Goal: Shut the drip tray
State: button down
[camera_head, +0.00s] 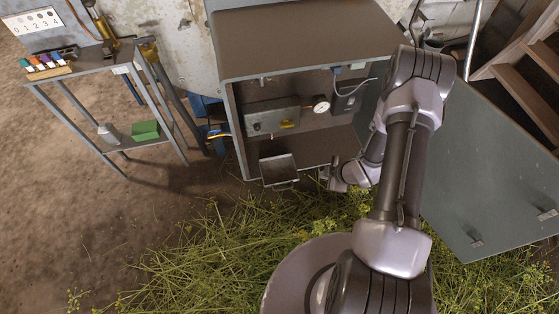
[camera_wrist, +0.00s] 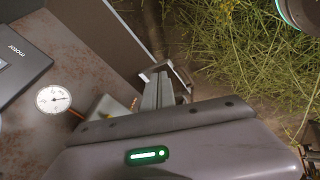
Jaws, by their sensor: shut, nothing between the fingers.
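The drip tray (camera_head: 278,170) is a small grey metal tray with a handle on its front. In the head view it sticks out of the lower left of the open cabinet (camera_head: 310,40), above the cut herbs. My gripper (camera_head: 326,179) is to the right of the tray, just in front of the cabinet opening, and looks apart from it. In the wrist view my gripper (camera_wrist: 163,88) is shut with nothing held, and its body hides much of the lower picture.
The cabinet holds a metal box (camera_head: 272,116) and a round gauge (camera_head: 321,104). Its door (camera_head: 490,180) stands wide open at the right. Herbs (camera_head: 225,255) cover the floor in front. A shelf table (camera_head: 90,62) is at left and wooden stairs (camera_head: 520,75) are at right.

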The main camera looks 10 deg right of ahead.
jog(key=s+a+f+n+y, duration=0.3)
jog(key=s+a+f, duration=0.4)
jog(key=a+f, duration=0.2)
jog(key=w+a+f+b, duration=0.3)
jog(key=w+f+b, duration=0.3)
jog(key=w, duration=0.3)
jog(key=shift+a+t, duration=0.15)
jog(key=shift+t, duration=0.15)
